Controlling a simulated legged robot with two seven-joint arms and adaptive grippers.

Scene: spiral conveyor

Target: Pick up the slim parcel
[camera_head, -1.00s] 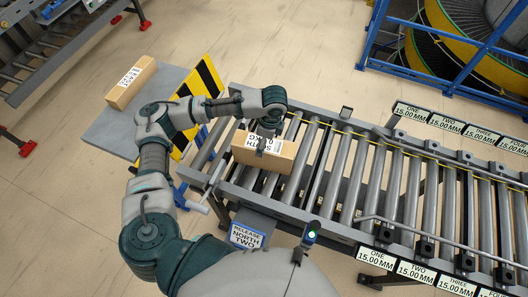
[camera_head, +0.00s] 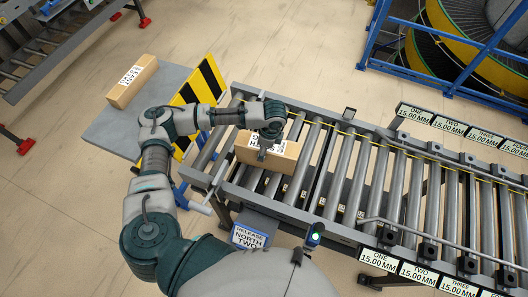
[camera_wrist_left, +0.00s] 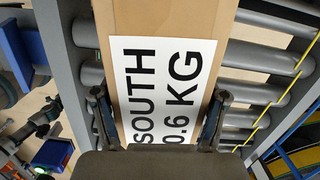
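A brown box parcel (camera_head: 284,151) with a white label lies on the rollers at the left end of the conveyor. In the left wrist view the parcel (camera_wrist_left: 165,18) fills the middle, and its label (camera_wrist_left: 150,65) reads SOUTH 0.6 KG. My left gripper (camera_head: 263,152) is right above the parcel, pointing down. In the wrist view its two fingers (camera_wrist_left: 160,108) are spread apart, one near each long side of the parcel. Whether they touch it cannot be told. A second brown parcel (camera_head: 125,93) lies on the grey table at the left. My right gripper is not in view.
The roller conveyor (camera_head: 375,175) runs to the right, its other rollers clear. A yellow and black striped board (camera_head: 209,78) stands between the grey table (camera_head: 108,133) and the conveyor. A blue RELEASE NORTH TWO sign (camera_head: 249,238) is at the near side.

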